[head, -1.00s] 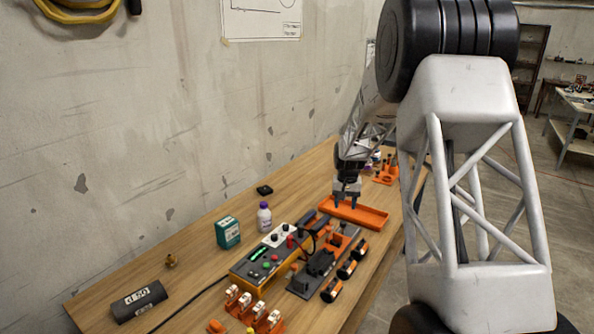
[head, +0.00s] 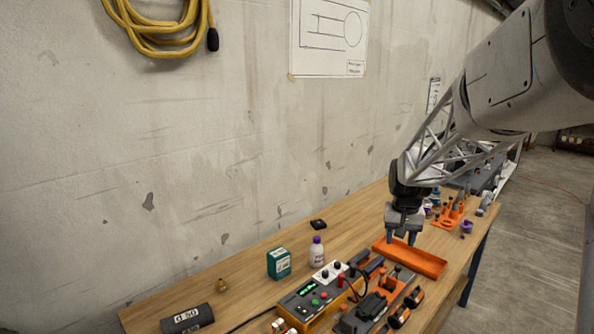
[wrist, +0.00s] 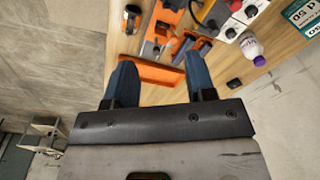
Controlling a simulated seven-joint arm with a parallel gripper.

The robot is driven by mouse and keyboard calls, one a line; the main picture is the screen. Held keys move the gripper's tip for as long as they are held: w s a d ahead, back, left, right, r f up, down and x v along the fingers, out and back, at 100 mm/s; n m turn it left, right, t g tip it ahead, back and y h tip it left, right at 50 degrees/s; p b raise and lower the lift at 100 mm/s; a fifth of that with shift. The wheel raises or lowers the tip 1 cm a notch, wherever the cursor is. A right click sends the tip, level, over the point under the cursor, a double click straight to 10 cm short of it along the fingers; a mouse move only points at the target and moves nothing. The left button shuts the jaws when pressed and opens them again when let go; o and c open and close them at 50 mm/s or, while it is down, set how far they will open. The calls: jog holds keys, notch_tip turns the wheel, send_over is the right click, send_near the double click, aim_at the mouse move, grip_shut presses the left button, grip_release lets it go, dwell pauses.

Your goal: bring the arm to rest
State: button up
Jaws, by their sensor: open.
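Whether the fingertips touch the tray cannot be told.
An orange rack (head: 447,221) stands farther back.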

jog(key=s+a+r+n+t, duration=0.1)
jog(key=s+a+r, duration=0.2)
jog(key=s, duration=0.7)
jog(key=s+a+r, duration=0.3)
jog(key=s+r, duration=0.1)
jog(key=s, duration=0.6)
jog(key=s+a+f+n, duration=0.1)
jog(key=s+a+f, duration=0.1)
jog(key=s, duration=1.6)
jog(key=shift+a+t, duration=0.4)
jog(key=shift+a, duration=0.25)
